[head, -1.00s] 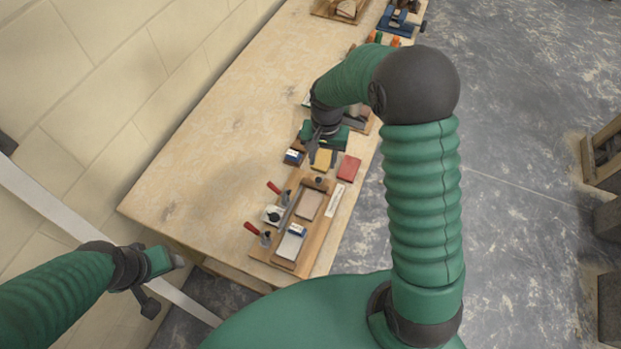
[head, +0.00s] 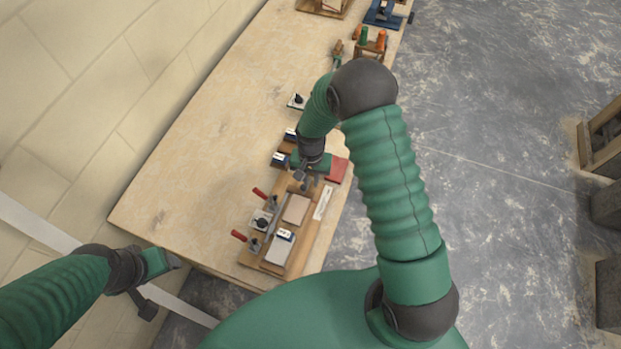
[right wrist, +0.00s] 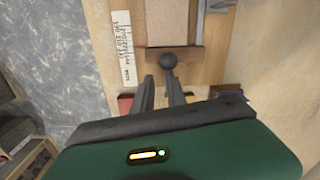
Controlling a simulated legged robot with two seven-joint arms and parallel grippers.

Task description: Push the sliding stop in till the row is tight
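A wooden jig board (head: 313,228) lies near the table's front edge, with a tan block (head: 296,208) and a paler block (head: 279,251) in its row. A blue-and-white piece (head: 285,235) sits between them. In the right wrist view a dark brown bar, seemingly the sliding stop (right wrist: 190,53), lies across the end of the tan block (right wrist: 173,20). It bears a dark round knob (right wrist: 168,61). My right gripper (right wrist: 158,80) is just short of the knob, its fingers slightly apart and nothing seen between them. My left gripper (head: 174,262) hangs off the table's left corner; its fingers are unclear.
Two red-handled clamps (head: 260,193) stand along the board's left side. A labelled strip (head: 323,203) lies on its right. A red block (head: 338,170) and blue-labelled boxes (head: 279,159) lie by my right gripper. The table's left part is bare.

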